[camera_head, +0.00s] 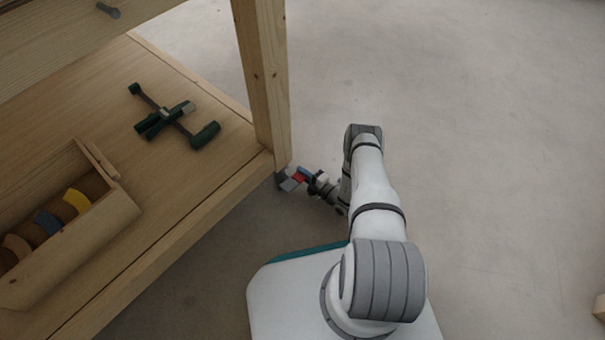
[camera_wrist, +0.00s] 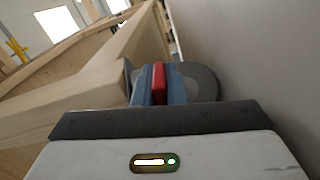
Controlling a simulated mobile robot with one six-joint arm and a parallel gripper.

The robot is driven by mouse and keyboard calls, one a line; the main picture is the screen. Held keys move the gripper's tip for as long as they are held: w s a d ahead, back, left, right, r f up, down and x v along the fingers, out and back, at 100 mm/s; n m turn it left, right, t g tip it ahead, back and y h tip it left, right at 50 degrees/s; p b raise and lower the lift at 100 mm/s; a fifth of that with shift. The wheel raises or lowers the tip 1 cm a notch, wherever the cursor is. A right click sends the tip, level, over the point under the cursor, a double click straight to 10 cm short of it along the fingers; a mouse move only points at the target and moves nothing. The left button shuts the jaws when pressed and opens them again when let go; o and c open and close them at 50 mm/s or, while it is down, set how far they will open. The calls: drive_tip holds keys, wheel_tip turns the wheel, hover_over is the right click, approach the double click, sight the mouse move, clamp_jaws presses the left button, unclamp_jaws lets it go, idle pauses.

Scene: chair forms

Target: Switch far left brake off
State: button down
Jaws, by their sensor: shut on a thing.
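The red brake lever (camera_wrist: 158,82) shows in the wrist view, beside a grey caster wheel (camera_wrist: 202,82) at the foot of a wooden leg. My gripper (camera_wrist: 159,88) has its blue-grey fingers on both sides of the red lever and is shut on it. In the head view the red brake lever (camera_head: 298,178) is a small patch at the base of the wooden leg (camera_head: 262,75), with my gripper (camera_head: 303,175) at it. The lever's lower part and much of the wheel are hidden, so its tilt cannot be told.
The wooden bench shelf (camera_head: 185,215) lies left of my arm. It carries a dark green clamp (camera_head: 170,117) and a wooden box (camera_head: 75,245) with coloured rolls. The grey floor (camera_head: 480,110) to the right is mostly clear.

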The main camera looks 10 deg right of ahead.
drive_tip(key=shift+r+n, duration=0.4)
drive_tip(key=shift+n, duration=0.6)
drive_tip(key=shift+a+r+n, duration=0.1)
drive_tip(key=shift+r+n, duration=0.25)
drive_tip(key=shift+n, duration=0.5)
drive_tip(key=shift+a+r+n, duration=0.1)
drive_tip(key=shift+r+n, duration=0.25)
drive_tip(key=shift+n, duration=0.5)
drive_tip(key=c, duration=1.5)
unclamp_jaws()
drive_tip(key=shift+d, duration=0.1)
drive_tip(key=shift+s, duration=0.1)
